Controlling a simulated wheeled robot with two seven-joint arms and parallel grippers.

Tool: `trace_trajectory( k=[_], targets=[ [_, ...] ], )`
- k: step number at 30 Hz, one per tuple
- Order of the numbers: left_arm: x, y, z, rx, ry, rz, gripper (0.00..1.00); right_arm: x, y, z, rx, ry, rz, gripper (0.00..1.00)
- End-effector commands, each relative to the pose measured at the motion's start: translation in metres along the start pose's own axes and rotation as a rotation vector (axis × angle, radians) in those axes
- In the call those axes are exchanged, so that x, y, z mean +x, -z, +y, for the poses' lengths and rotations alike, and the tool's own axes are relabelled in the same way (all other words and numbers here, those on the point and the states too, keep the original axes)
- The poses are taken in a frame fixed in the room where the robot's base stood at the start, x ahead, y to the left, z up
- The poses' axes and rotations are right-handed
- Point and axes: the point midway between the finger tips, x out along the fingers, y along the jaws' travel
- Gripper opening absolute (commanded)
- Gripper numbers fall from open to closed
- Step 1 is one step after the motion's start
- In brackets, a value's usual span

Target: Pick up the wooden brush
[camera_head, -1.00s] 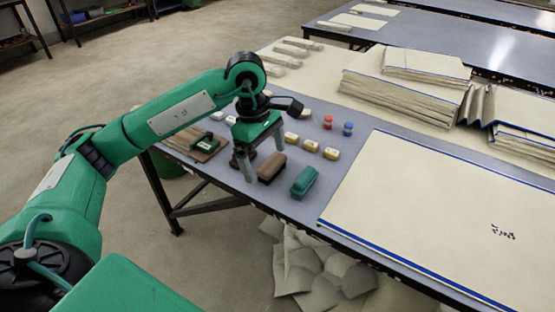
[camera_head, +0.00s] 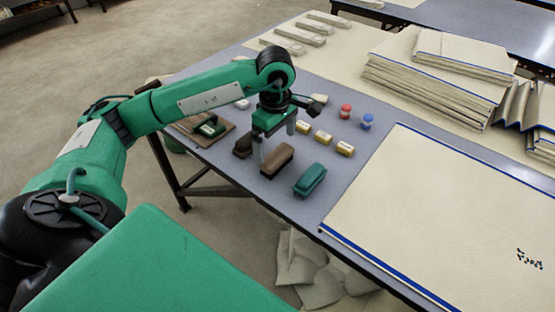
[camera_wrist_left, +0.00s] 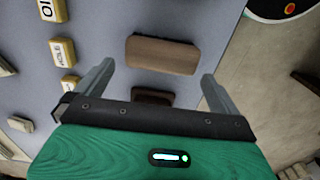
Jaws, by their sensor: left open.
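The brown wooden brush (camera_head: 277,160) lies on the grey table, between a darker brown brush (camera_head: 243,145) and a green brush (camera_head: 310,180). My left gripper (camera_head: 273,143) is open and empty, fingers pointing down, just behind and above the wooden brush. In the left wrist view, the wooden brush (camera_wrist_left: 162,54) lies ahead, in line with the gap between the open fingers (camera_wrist_left: 158,78). The darker brush (camera_wrist_left: 152,97) is partly hidden by the gripper body. I see no contact with either brush. My right gripper is not in view.
Yellow labelled blocks (camera_head: 323,138) stand behind the brushes. A red item (camera_head: 345,111) and a blue item (camera_head: 367,121) are farther back. The table's front edge is close to the brushes.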

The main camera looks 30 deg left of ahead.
Motion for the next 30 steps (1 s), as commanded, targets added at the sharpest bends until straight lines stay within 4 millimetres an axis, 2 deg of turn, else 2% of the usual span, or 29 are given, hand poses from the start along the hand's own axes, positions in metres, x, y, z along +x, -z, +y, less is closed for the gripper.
trace_trajectory(
  k=[5, 14, 21, 22, 26, 30],
  targets=[
    [0.01, -0.001, -0.001, 0.0, 0.003, 0.0, 1.0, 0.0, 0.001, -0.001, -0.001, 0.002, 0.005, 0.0],
    [0.051, -0.006, -0.002, 0.0, 0.003, -0.001, 1.0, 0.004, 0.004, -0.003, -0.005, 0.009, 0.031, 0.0],
    [0.055, -0.006, -0.001, 0.0, -0.001, 0.0, 1.0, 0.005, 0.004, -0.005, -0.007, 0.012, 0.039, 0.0],
    [0.055, -0.006, -0.001, 0.0, 0.0, 0.0, 0.98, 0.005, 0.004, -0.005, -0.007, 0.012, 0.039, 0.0],
    [0.055, -0.006, -0.001, 0.0, 0.0, 0.0, 0.72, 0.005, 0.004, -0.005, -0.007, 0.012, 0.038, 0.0],
    [0.054, -0.006, -0.001, 0.0, -0.001, 0.0, 0.71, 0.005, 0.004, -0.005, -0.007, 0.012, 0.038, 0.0]
  ],
)
